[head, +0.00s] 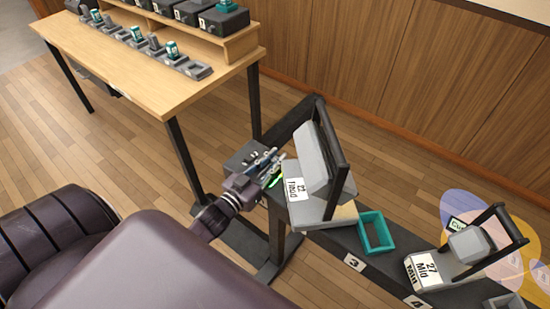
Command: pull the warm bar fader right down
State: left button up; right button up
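No fader marked as the warm bar can be made out in the head view. A small dark box (243,157) with tiny light details on top sits at the left end of a dark bench; it may be a fader panel, but it is too small to read. My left gripper (270,167) is right beside this box, at the bench end and left of the lamp labelled Flood. Its fingers are small and overlap bluish and green details, so whether it is open or holds anything is unclear. My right gripper is not in view.
The Flood lamp (318,165) stands close to the right of the gripper. A teal open frame (376,232) and a lamp labelled Mid (468,246) are further right along the bench (335,240). A wooden desk (110,60) with trays stands at upper left.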

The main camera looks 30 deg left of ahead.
aim_at(258, 179)
pick_arm(q)
grip_shut()
jog(key=s+p, duration=0.1)
jog(key=s, duration=0.3)
jog(key=s+p, duration=0.1)
jog(key=s, duration=0.2)
jog(key=shift+a+r+p, duration=0.1)
jog(key=shift+a+p, duration=0.15)
jog(key=shift+p, duration=0.05)
jog(key=shift+s, duration=0.15)
jog(key=shift+o, duration=0.4)
grip_release()
jog(key=shift+s, duration=0.1)
